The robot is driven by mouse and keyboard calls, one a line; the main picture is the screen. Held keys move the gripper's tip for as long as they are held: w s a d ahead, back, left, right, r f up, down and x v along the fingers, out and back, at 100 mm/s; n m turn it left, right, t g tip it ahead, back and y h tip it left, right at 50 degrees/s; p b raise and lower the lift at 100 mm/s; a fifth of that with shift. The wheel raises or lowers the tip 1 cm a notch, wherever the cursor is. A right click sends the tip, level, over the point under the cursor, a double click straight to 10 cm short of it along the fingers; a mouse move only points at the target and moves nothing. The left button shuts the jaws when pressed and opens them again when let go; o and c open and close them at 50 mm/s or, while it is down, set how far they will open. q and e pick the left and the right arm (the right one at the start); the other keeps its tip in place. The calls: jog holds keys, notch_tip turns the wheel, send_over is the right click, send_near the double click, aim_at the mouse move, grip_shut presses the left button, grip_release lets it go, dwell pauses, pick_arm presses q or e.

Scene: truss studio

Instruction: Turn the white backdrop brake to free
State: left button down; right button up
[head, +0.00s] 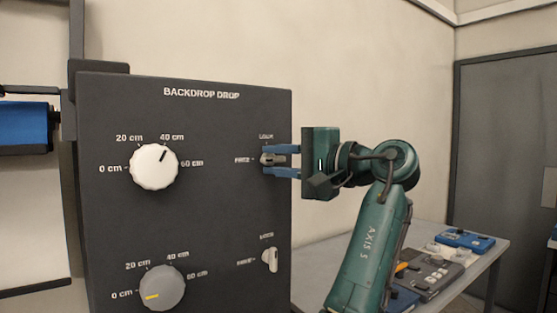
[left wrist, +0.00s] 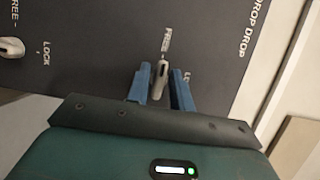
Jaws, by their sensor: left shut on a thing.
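The pale brake lever (head: 268,158) in the upper row of the dark "BACKDROP DROP" panel (head: 215,205) sits level with the white dial (head: 154,167). It lies sideways, pointing left at its FREE label, with LOCK above it. In the left wrist view the lever (left wrist: 161,72) points up at FREE, and LOCK is to its right. My left gripper (head: 280,159) reaches in from the right, its blue fingers above and below the lever, shut on it. The fingers partly hide the lever. My right gripper is not in view.
A lower lever (head: 271,261) stands upright toward its LOCK label, beside a grey dial (head: 162,289). A table (head: 484,264) with a grey control box (head: 432,274) and a blue device (head: 465,239) stands at the right. A blue roll (head: 24,127) is at the left.

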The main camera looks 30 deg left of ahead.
pick_arm(q)
jog(key=c, duration=1.5)
grip_release()
jog(key=shift+d, duration=0.1)
jog(key=d+b, duration=0.1)
jog(key=d, duration=1.2)
jog(key=shift+b, duration=0.4)
